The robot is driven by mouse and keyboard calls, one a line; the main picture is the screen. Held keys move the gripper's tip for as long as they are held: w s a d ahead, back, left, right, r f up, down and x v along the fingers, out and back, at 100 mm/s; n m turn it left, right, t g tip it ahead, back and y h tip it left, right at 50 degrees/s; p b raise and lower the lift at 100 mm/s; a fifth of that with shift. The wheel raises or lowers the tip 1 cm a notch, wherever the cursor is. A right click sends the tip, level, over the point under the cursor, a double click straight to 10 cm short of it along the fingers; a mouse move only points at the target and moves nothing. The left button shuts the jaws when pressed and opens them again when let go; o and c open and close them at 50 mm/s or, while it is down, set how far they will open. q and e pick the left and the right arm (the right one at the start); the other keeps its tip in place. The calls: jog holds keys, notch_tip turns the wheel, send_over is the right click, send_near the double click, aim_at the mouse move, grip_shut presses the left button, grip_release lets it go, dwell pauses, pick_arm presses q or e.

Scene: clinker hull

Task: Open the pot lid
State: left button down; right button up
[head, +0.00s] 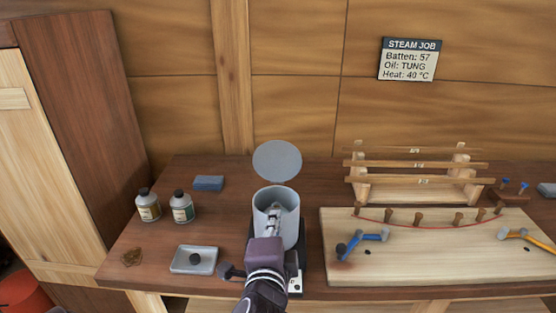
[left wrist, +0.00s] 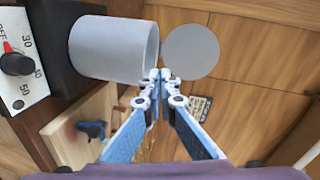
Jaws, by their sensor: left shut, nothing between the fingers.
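The grey pot (head: 292,232) stands on a dark heater base (head: 304,262). Its round grey lid (head: 277,161) is swung up at the back rim, and the pot's mouth is uncovered. My left gripper (head: 277,211) is in front of the pot in the head view and hides part of its mouth and front wall. In the left wrist view, the fingertips (left wrist: 160,75) are together and empty, close to the pot's rim (left wrist: 152,45) and the lid (left wrist: 190,52). I cannot tell whether they touch either. My right gripper is in neither view.
Two bottles (head: 148,205) (head: 182,207), a blue block (head: 208,183) and a grey tray (head: 194,260) are left of the pot. A pale board (head: 440,270) with pegs, a hammer (head: 362,238) and a batten rack (head: 415,170) are at right.

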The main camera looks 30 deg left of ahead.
pick_arm(q)
jog(key=m+t+y, duration=0.2)
send_near(278, 151)
jog(key=p+x, duration=0.4)
jog(key=x, duration=0.2)
jog(key=shift+w+f, duration=0.1)
jog(key=shift+f, duration=0.05)
jog(key=shift+w+a+f+h, duration=0.1)
jog(key=shift+w+a+h, duration=0.2)
jog(key=shift+w, duration=0.1)
jog(key=shift+w+n+p, duration=0.15)
jog(key=shift+n+p, duration=0.15)
jog(key=shift+p, duration=0.1)
jog(key=shift+w+a+r+p, duration=0.4)
jog(key=shift+w+a, duration=0.2)
jog(key=shift+w, duration=0.25)
jog(key=shift+w+a, duration=0.1)
jog(key=shift+w, duration=0.1)
jog(key=shift+f, duration=0.1)
